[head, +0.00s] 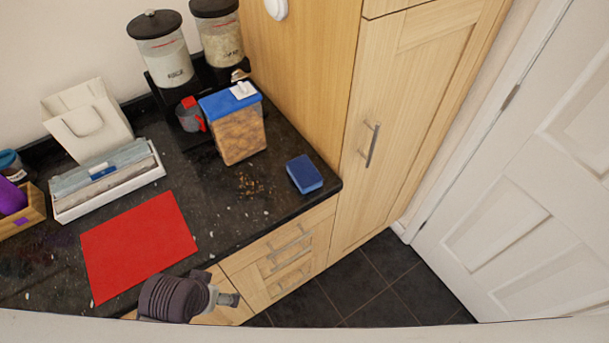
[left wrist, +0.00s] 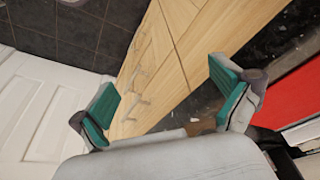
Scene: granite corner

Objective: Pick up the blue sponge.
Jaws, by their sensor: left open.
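The blue sponge (head: 304,174) lies flat on the dark granite counter (head: 225,224), close to its right front corner in the head view. I cannot make it out in the left wrist view. My left arm shows at the bottom of the head view, in front of the counter's edge and to the lower left of the sponge. My left gripper (left wrist: 162,76) shows in the left wrist view with its two teal-padded fingers wide apart and nothing between them. Drawer fronts lie beyond the fingers. My right gripper is not in view.
A blue-lidded food container (head: 235,130) stands behind and left of the sponge, with crumbs (head: 249,184) nearby. A red mat (head: 138,245) lies further left. A tall wooden cupboard (head: 400,130) rises just right of the sponge. Dispensers (head: 165,60) stand at the back.

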